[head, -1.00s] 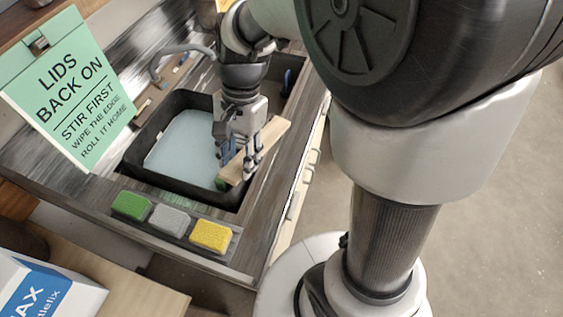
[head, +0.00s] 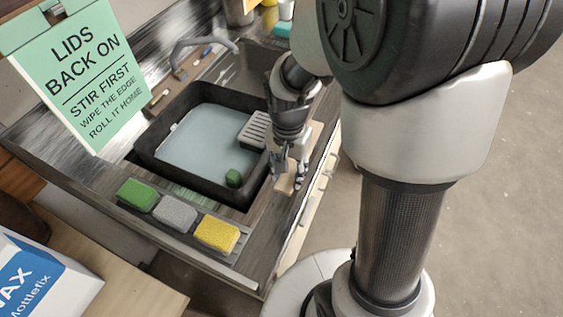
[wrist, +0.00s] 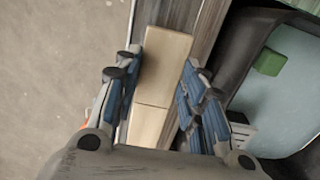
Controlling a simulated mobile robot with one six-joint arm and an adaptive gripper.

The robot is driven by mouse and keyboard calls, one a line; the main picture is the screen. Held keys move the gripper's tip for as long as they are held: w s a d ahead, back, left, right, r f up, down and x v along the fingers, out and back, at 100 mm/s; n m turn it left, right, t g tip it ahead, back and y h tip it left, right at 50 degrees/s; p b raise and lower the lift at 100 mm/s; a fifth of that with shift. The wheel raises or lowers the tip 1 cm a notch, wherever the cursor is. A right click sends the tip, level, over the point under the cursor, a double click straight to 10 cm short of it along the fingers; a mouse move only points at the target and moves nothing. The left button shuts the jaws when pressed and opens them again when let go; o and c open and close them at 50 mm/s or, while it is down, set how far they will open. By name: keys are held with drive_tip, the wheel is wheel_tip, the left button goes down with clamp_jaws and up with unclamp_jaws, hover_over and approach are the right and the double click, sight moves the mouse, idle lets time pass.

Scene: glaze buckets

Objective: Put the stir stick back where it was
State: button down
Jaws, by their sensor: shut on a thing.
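My gripper (head: 287,180) is shut on a flat, pale wooden stir stick (head: 285,184) at the right rim of the dark basin, over the counter's front strip. In the wrist view the stick (wrist: 166,65) runs lengthwise between the blue-padded fingers of my gripper (wrist: 158,75), with a seam across it. The head view shows its ends on both sides of the gripper; its middle is hidden. I cannot tell whether the stick touches the counter.
The basin (head: 150,157) holds pale blue liquid, a green block (head: 233,178) and a slatted grey rack (head: 254,131). Green (head: 137,195), grey (head: 175,214) and yellow (head: 217,234) sponges line the near side. Open floor lies right.

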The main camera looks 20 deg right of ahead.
wheel_tip(320, 180, down, 6)
drive_tip(key=shift+r+b, duration=0.25)
drive_tip(key=shift+b, duration=0.7)
drive_tip(key=shift+r, duration=0.1)
drive_tip(key=c, duration=1)
unclamp_jaws()
